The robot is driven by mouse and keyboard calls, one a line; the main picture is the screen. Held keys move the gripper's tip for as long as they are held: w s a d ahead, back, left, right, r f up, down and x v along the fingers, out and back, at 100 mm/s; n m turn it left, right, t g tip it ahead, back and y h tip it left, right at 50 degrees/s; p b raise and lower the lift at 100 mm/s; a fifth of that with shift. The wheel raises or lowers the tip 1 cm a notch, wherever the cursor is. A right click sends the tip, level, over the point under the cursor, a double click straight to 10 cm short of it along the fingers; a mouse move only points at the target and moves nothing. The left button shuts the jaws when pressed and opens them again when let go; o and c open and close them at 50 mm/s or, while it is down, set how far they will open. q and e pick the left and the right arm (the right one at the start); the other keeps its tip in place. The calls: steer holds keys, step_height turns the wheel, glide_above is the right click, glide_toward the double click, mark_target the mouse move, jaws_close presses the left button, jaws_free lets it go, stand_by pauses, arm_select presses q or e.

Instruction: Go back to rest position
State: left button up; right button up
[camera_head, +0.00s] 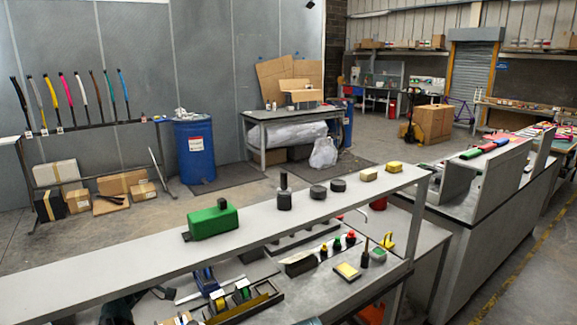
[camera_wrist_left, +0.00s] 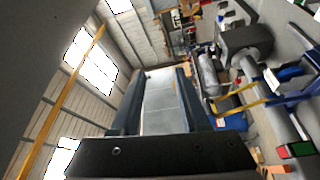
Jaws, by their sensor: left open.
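My left gripper (camera_wrist_left: 166,75) shows in the left wrist view with its two dark fingers apart. The gap between them is empty, and a pale grey surface shows through it. Nothing touches the fingers. The wrist view is tilted, with the ceiling and bright roof lights at the left. Neither gripper can be made out in the head view. My right gripper is not in view.
A long grey shelf (camera_head: 135,264) crosses the head view above a workbench, with a green block (camera_head: 213,221) and dark round pieces on it. Blue drum (camera_head: 195,151) and cardboard boxes (camera_head: 433,121) stand farther back. Open floor (camera_head: 268,185) lies behind the shelf.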

arm_select(q)
steer(key=s+d+f+m+g+b, duration=0.2)
steer(key=s+d+f+m+g, duration=0.3)
steer(key=d+f, duration=0.55)
steer(key=s+d+f+m+g+b, duration=0.3)
steer(key=s+d+f+g, duration=0.3)
steer(key=d+f, duration=0.45)
steer(key=s+f+m+g+y+b, duration=0.4)
steer(key=s+f+y, duration=0.7)
steer(key=s, duration=0.5)
steer(key=shift+s+f+m+g+y+b, duration=0.3)
steer(key=shift+f+m+g+y, duration=0.1)
steer(key=shift+f+g, duration=0.35)
